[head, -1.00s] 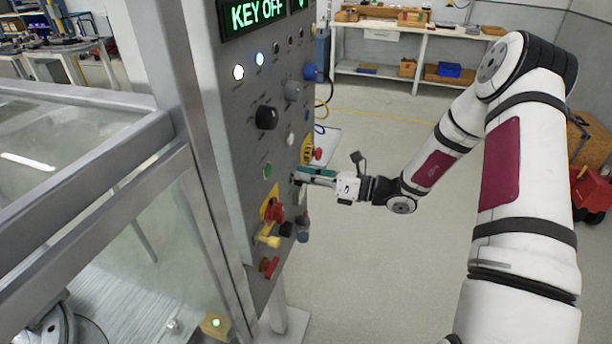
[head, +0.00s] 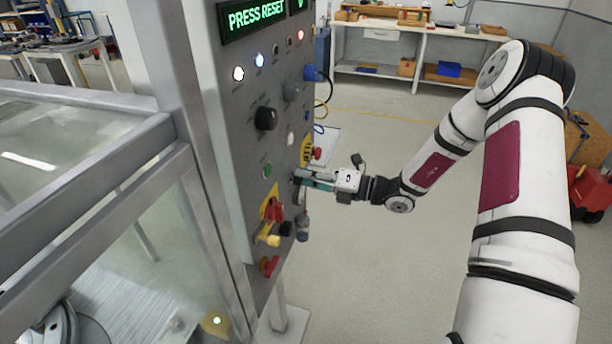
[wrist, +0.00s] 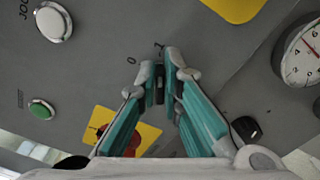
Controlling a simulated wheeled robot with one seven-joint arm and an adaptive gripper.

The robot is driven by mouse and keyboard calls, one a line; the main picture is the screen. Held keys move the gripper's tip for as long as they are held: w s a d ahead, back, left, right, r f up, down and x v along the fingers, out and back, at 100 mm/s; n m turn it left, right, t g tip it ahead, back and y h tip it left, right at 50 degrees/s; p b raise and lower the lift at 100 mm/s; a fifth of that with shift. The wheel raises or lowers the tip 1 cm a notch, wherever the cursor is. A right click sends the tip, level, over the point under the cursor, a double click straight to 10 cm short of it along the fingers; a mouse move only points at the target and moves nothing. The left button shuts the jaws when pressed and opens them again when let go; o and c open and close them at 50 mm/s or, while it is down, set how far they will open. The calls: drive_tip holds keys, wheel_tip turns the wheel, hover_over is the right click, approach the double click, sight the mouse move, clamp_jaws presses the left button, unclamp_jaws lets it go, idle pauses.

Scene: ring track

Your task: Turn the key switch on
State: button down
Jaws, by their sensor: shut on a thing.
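The grey control panel (head: 238,130) stands left of centre in the head view, with its lit display (head: 256,13) reading PRESS RESET. My gripper (head: 299,178) reaches its face from the right. In the wrist view my gripper (wrist: 160,76) has its teal fingers closed about the small dark key (wrist: 159,88) of the key switch. The marks 0 and 1 show on the panel just beyond the fingertips. The fingers hide most of the switch, and in the head view it is hidden too.
Around the switch are a green button (wrist: 41,108), a white button (wrist: 53,22), a black knob (wrist: 246,129) and a round gauge (wrist: 302,52). A red switch on a yellow plate (head: 273,209) sits below left of my gripper. Open floor (head: 370,260) lies to the right.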

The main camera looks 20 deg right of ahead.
drive_tip(key=shift+w+r, duration=0.15)
drive_tip(key=shift+r, duration=0.05)
drive_tip(key=c, duration=1.7)
unclamp_jaws()
drive_tip(key=shift+a, duration=0.1)
drive_tip(key=shift+f, duration=0.15)
drive_tip(key=v, duration=1.2)
